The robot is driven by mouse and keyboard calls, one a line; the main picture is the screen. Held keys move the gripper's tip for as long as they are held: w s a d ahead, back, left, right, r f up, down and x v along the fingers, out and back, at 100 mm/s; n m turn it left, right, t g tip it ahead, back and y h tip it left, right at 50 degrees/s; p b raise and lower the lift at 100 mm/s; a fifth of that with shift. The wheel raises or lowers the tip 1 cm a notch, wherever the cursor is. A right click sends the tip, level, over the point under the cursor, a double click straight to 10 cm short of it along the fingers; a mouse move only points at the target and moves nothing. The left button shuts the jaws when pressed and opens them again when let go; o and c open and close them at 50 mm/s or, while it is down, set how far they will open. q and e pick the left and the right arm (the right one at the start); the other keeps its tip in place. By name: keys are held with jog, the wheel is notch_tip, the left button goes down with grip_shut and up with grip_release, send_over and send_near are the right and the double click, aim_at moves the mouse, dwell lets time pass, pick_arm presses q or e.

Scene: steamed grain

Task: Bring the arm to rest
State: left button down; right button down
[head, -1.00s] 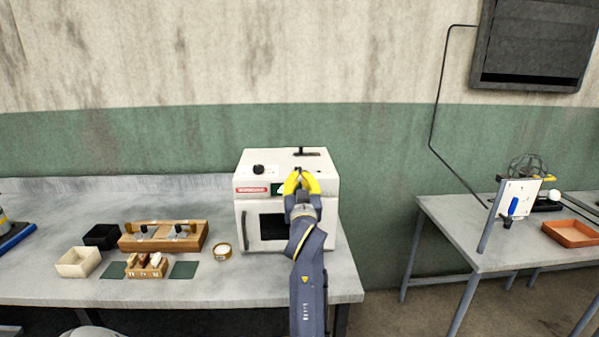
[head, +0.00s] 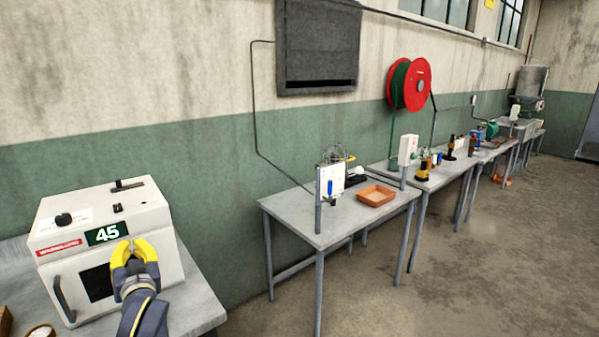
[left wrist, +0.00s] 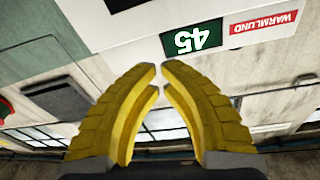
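My left gripper (head: 133,246), with yellow fingers, is in front of the white heating cabinet (head: 150,215) at the lower left of the head view. Its curved fingers meet or nearly meet at the tips, with nothing between them. The left wrist view shows the same fingers (left wrist: 160,68) below the cabinet's green display (left wrist: 192,40), which reads 45. I cannot tell whether the gripper touches the cabinet. The cabinet's door looks shut, and the gripper hides part of its dark window (head: 97,283). My right gripper is not in view.
The cabinet stands on a grey table (head: 203,305). A round container (head: 40,331) is at its lower left. A second table (head: 290,208) to the right holds an orange tray (head: 376,196) and a white panel (head: 331,180). Open floor lies between and in front of the tables.

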pick_arm(q)
jog(key=s+d+f+m+g+h, duration=0.1)
jog(key=s+d+f+m+h, duration=0.25)
jog(key=f, duration=0.55)
jog(key=s+d+f+m+g+h, duration=0.1)
jog(key=s+d+f+m+g, duration=0.2)
jog(key=s+f, duration=0.5)
jog(key=s+d+f+m+g+h, duration=0.1)
jog(key=s+d+f+m+g, duration=0.2)
jog(key=s+f, duration=0.5)
jog(key=s+d+f+m+h, duration=0.25)
jog(key=s+d+f, duration=0.4)
jog(key=s, duration=0.45)
jog(key=s+d+f+g+h, duration=0.1)
jog(key=s+d+f+g, duration=0.15)
jog(key=f, duration=1.45)
jog(key=s+d+f+g+h, duration=0.1)
jog(key=d+f+h, duration=0.15)
jog(key=f, duration=1.45)
jog(key=s+f+n+g, duration=0.2)
jog(key=s+f+g, duration=0.1)
jog(key=s+f, duration=1.5)
jog(key=s, duration=0.3)
jog(key=shift+f+n, duration=0.15)
jog(key=shift+n, duration=0.15)
